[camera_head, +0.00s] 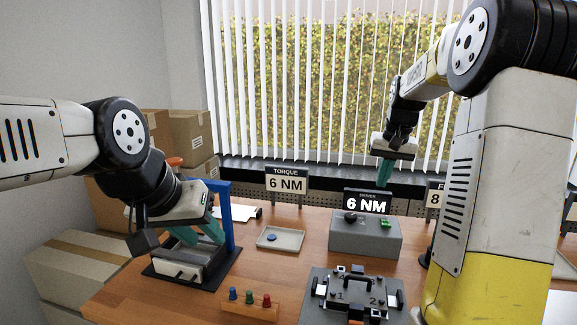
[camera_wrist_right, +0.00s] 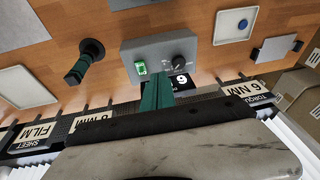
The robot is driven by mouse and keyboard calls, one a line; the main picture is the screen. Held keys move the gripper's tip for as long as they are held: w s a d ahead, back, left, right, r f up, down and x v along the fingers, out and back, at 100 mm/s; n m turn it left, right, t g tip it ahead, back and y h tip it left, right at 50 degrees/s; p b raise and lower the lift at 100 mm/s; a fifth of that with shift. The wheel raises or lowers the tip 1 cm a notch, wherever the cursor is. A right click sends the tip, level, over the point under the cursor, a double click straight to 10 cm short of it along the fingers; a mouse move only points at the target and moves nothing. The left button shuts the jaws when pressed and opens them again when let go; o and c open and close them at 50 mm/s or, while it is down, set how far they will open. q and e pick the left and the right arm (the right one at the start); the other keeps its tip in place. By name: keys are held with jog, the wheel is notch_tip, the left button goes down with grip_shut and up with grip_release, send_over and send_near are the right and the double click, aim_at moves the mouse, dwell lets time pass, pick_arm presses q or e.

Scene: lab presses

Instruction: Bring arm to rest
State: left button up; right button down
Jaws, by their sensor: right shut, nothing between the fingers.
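My right arm is raised at the right of the head view, with its gripper (camera_head: 385,172) hanging above the back of the bench, near the driver box (camera_head: 365,237). Its teal fingers are shut together and empty; they also show in the right wrist view (camera_wrist_right: 157,94), in front of the box's 6 NM display (camera_wrist_right: 180,81). My left gripper (camera_head: 198,234) points down at the press (camera_head: 190,266) with the blue frame. Its two teal fingers are apart; I see nothing held between them, though the fingertips are partly hard to make out against the press.
A tray (camera_head: 297,240) with a blue disc, a wooden block (camera_head: 250,309) with coloured pegs, and a dark fixture (camera_head: 350,295) marked 1 and 2 stand on the bench. A torque sign (camera_head: 287,183) reads 6 NM. Cardboard boxes (camera_head: 70,262) stand at left.

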jog(key=s+a+r+n+t+y, duration=0.1)
jog(key=s+a+r, duration=0.25)
jog(key=s, duration=0.45)
jog(key=s+a+r+n+t, duration=0.1)
jog(key=s+a+r, duration=0.1)
jog(key=s+a, duration=0.45)
jog(key=s+a+f, duration=0.1)
jog(key=s, duration=0.5)
jog(key=s+a+f+t, duration=0.1)
jog(key=s+f, duration=0.1)
jog(key=s, duration=0.5)
jog(key=shift+s+a+f+n+y, duration=0.2)
jog(key=shift+s+a+n+y, duration=0.1)
jog(key=shift+a+n+y, duration=0.1)
